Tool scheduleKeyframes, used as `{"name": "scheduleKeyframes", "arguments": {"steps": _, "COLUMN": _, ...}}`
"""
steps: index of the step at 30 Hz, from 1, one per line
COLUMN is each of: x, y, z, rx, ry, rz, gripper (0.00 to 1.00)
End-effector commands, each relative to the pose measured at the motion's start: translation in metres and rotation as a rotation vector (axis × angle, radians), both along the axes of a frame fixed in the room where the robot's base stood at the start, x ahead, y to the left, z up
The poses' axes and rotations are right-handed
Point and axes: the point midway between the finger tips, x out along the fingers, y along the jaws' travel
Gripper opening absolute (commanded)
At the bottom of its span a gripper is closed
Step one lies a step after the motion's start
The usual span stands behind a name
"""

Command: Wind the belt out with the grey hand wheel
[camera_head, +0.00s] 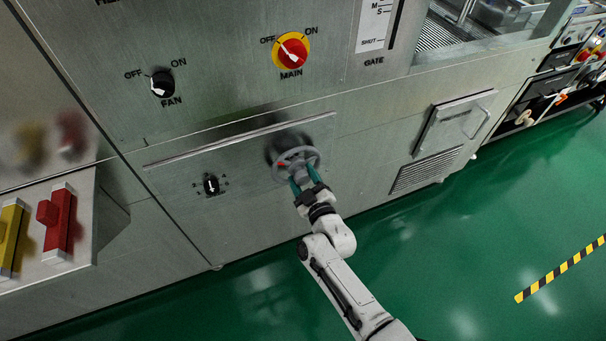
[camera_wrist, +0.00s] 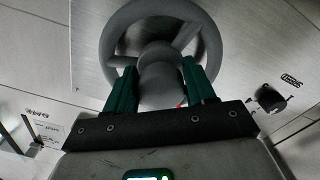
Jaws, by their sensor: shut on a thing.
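The grey hand wheel (camera_head: 296,151) stands out from the steel machine front, under a long ledge. A small red mark shows on its left side in the head view. In the wrist view the wheel's round rim (camera_wrist: 150,9), spokes and central hub (camera_wrist: 160,65) fill the top middle. My gripper (camera_head: 302,184) reaches it from below right. The exact finger contact is partly hidden. No belt can be made out clearly.
A small black dial (camera_head: 211,185) is left of the wheel. Above are the black FAN knob (camera_head: 162,84) and red-yellow MAIN switch (camera_head: 291,50). The green floor is clear.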

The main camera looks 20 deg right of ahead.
Motion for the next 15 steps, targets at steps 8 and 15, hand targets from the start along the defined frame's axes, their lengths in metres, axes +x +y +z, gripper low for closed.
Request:
{"name": "scheduleKeyframes", "arguments": {"steps": 8, "x": -0.0004, "y": -0.0001, "z": 0.0019, "rx": -0.254, "ry": 0.002, "rz": 0.002, "gripper": 0.0}}
{"name": "scheduleKeyframes", "arguments": {"steps": 15, "x": -0.0003, "y": -0.001, "z": 0.0018, "rx": -0.432, "ry": 0.002, "rz": 0.001, "gripper": 0.0}}
